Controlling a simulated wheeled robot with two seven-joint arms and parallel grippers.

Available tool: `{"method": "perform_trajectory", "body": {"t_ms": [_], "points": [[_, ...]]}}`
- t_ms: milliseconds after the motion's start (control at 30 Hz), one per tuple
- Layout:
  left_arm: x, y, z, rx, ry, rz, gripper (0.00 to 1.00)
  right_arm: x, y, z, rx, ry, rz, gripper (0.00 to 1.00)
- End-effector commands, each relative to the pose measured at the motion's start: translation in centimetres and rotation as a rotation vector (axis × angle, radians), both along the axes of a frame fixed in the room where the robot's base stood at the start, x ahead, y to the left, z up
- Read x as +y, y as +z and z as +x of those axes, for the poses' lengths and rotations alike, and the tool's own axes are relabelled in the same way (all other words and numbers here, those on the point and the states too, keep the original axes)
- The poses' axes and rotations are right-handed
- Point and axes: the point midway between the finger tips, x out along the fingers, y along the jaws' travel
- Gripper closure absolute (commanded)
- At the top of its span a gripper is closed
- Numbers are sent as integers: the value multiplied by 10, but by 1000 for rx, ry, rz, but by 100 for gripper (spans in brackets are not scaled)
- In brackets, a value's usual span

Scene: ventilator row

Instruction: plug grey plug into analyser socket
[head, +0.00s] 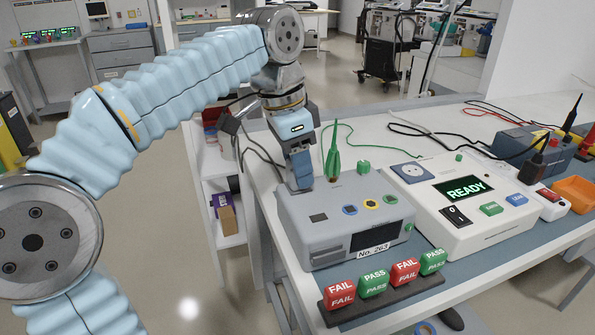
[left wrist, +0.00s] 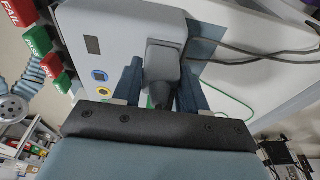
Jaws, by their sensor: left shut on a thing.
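My left gripper (head: 301,182) points down over the back left corner of the grey ventilator No. 263 (head: 295,222). It is shut on the grey plug (left wrist: 163,62), which shows between the two fingers in the left wrist view; in the head view the fingers hide most of it. Dark cables run from the plug side toward the back. The analyser (head: 480,225) is the white box with a green READY display, to the right of the ventilator. Its round socket on a blue plate (head: 412,170) lies at its top left and looks empty, clear of my gripper. My right gripper is not in view.
A green probe (head: 333,160) with a green cable stands behind the ventilator. Red FAIL and green PASS blocks (head: 373,283) stand on a dark strip in front. To the right are a white switch box (head: 552,204), an orange tray (head: 577,193) and a blue meter (head: 515,143).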

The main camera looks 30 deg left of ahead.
Motion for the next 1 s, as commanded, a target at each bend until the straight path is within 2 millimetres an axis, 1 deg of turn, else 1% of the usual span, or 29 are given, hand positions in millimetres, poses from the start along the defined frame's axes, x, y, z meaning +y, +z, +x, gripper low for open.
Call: {"method": "perform_trajectory", "body": {"t_ms": [333, 867, 1000], "points": [[0, 4, 0, -1, 0, 0, 100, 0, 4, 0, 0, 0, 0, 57], [0, 28, 0, 0, 0, 0, 100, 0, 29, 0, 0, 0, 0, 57], [0, 33, 0, -1, 0, 0, 100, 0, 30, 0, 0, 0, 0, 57]]}}
